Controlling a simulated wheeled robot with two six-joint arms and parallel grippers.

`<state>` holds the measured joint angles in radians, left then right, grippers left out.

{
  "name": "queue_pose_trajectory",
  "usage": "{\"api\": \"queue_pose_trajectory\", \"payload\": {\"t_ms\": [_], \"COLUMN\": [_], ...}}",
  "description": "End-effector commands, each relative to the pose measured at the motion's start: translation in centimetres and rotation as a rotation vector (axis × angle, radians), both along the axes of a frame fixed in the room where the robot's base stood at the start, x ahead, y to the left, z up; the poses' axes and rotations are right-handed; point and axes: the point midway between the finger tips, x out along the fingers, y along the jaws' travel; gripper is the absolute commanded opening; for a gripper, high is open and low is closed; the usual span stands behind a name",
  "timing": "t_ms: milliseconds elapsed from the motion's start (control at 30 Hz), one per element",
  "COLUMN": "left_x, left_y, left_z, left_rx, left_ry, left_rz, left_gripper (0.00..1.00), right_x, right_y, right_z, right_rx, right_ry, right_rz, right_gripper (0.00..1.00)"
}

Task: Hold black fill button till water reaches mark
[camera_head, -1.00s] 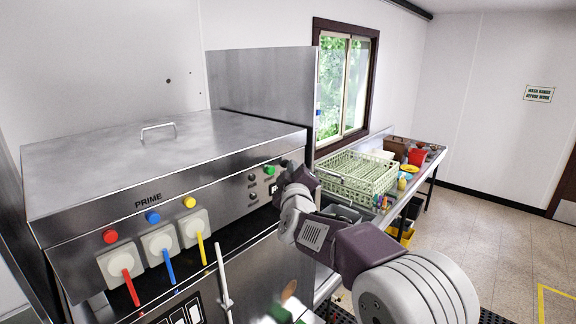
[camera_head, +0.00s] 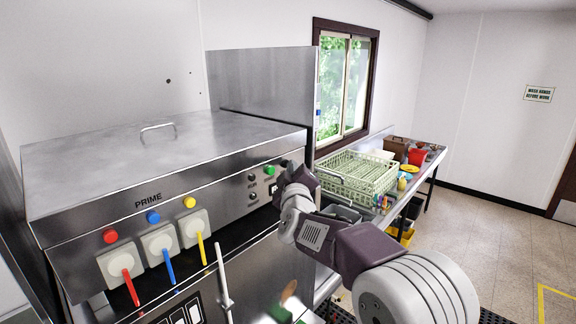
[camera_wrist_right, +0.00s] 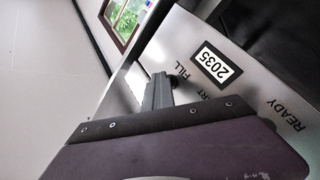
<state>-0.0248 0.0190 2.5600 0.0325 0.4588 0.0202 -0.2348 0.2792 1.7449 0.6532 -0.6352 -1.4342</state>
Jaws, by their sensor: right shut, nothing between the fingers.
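In the head view my right gripper (camera_head: 281,186) is at the right end of the machine's steel front panel (camera_head: 80,265), beside a green button (camera_head: 269,171). In the right wrist view my right gripper (camera_wrist_right: 158,88) is shut with nothing between its fingers. Its tips reach the panel by the FILL label (camera_wrist_right: 183,72). A dark round button (camera_wrist_right: 172,82) shows partly beside the tips; I cannot tell whether they press it. No water level or mark can be made out. My left gripper is not in view.
A dish rack (camera_head: 357,177) stands on the counter at right. The floor beyond is open.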

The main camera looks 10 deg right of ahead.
Motion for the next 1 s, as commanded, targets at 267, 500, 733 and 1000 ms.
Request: {"api": "queue_pose_trajectory", "payload": {"t_ms": [267,500,733,1000], "left_x": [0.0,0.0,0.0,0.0], "left_y": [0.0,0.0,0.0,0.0], "left_z": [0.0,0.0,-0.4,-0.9], "left_rx": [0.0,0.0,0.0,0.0], "left_ry": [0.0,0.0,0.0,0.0], "left_rz": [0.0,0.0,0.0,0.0], "left_gripper": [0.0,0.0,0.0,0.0], "right_x": [0.0,0.0,-0.5,-1.4], "right_y": [0.0,0.0,-0.4,-1.1], "right_z": [0.0,0.0,-0.1,-0.1], "right_rx": [0.0,0.0,0.0,0.0], "right_ry": [0.001,0.001,-0.001,0.001], "right_rz": [0.001,0.001,0.001,0.001], "right_gripper": [0.0,0.0,0.0,0.0]}}
